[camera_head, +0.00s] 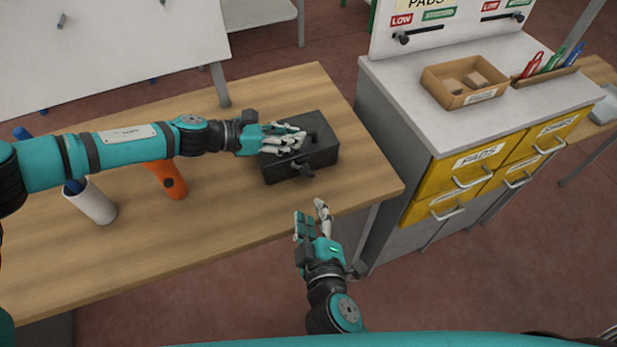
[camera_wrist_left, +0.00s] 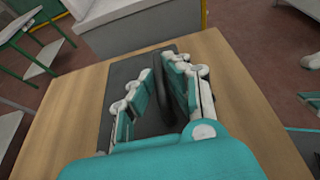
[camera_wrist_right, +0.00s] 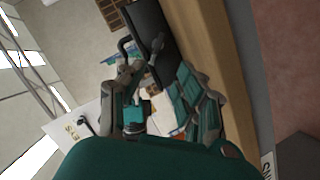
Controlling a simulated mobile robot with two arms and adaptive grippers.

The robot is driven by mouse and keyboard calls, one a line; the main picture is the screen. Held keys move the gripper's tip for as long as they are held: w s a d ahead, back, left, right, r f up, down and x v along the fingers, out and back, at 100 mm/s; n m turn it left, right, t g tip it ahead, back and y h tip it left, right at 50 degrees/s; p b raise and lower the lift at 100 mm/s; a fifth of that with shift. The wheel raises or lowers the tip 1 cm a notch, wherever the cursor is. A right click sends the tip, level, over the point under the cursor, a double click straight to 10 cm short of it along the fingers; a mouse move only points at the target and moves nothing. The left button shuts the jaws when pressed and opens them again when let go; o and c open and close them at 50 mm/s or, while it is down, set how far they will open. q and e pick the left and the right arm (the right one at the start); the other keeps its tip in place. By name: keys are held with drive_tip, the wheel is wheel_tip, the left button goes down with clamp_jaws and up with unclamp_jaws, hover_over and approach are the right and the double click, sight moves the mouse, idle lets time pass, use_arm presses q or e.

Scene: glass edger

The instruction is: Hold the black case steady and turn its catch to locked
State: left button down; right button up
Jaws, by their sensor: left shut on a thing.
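The black case (camera_head: 325,156) sits on the wooden table near its right end. Its dark catch (camera_head: 303,169) is on the front face; it also shows in the right wrist view (camera_wrist_right: 156,46). I cannot tell the catch's exact setting. My left gripper (camera_head: 301,139) is over the lid, shut on the case's handle (camera_wrist_left: 162,92), which stands between its fingers in the left wrist view. The fingers hide part of the lid. My right gripper (camera_head: 311,210) is open and empty, in front of the case and apart from it, its fingers pointing toward the front face.
An orange object (camera_head: 167,180) and a white cup (camera_head: 91,203) stand on the table (camera_head: 215,235) left of the case. A grey cabinet with yellow drawers (camera_head: 470,171) stands close on the right. It bears a cardboard box (camera_head: 462,95). The table's front is clear.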

sight(308, 175)
drive_tip(key=shift+m, duration=0.7)
drive_tip(key=x, duration=1.1)
drive_tip(key=shift+w+d+f, duration=0.2)
drive_tip(key=shift+w+d, duration=0.1)
drive_tip(key=shift+w, duration=0.05)
drive_tip(key=shift+c, duration=0.2)
clamp_jaws()
